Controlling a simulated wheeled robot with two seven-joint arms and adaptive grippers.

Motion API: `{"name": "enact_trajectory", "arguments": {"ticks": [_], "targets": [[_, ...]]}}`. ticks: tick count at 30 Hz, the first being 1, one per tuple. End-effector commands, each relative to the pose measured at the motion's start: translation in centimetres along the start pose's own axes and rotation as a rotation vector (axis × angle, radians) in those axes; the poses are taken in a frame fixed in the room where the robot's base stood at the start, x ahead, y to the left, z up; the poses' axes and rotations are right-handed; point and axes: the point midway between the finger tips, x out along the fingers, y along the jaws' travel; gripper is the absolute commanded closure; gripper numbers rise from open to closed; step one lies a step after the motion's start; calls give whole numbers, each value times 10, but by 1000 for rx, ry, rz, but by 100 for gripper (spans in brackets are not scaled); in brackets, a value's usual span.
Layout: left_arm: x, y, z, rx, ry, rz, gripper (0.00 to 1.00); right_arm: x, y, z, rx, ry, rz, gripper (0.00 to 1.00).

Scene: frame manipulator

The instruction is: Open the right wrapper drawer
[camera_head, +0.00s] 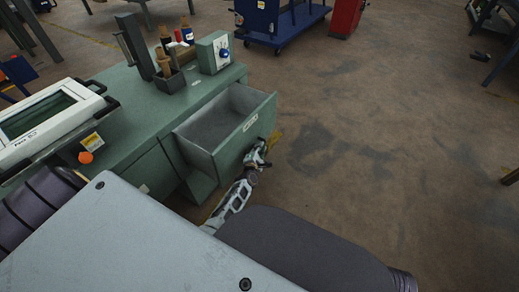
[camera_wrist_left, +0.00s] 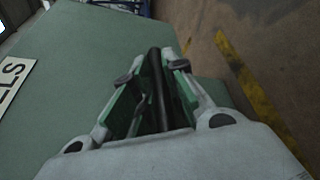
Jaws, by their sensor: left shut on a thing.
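The right wrapper drawer (camera_head: 222,122) of the green bench is pulled out in the head view, and its grey inside looks empty. A small white label (camera_head: 250,122) is on its front, and part of a label (camera_wrist_left: 14,82) shows in the left wrist view. My left gripper (camera_head: 258,156) is at the outer face of the drawer front. In the left wrist view my left gripper (camera_wrist_left: 151,75) is shut on the dark drawer handle (camera_wrist_left: 156,60), which runs between its fingers. My right gripper is not in view.
A blue cart (camera_head: 285,22) and red cabinet (camera_head: 346,17) stand behind.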

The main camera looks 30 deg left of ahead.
Motion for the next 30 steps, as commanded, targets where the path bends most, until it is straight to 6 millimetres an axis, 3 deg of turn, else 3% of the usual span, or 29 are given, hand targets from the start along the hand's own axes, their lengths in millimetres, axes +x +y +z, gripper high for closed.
{"name": "enact_trajectory", "arguments": {"ticks": [2,3,4,19,30], "targets": [[0,-1,0,-1,0,-1,100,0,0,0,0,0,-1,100],[0,-1,0,0,0,-1,81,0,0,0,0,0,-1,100],[0,-1,0,0,0,-1,77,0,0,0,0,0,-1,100],[-3,-1,0,-1,0,-1,77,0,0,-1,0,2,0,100],[-22,-1,0,0,0,-2,77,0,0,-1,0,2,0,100]]}}
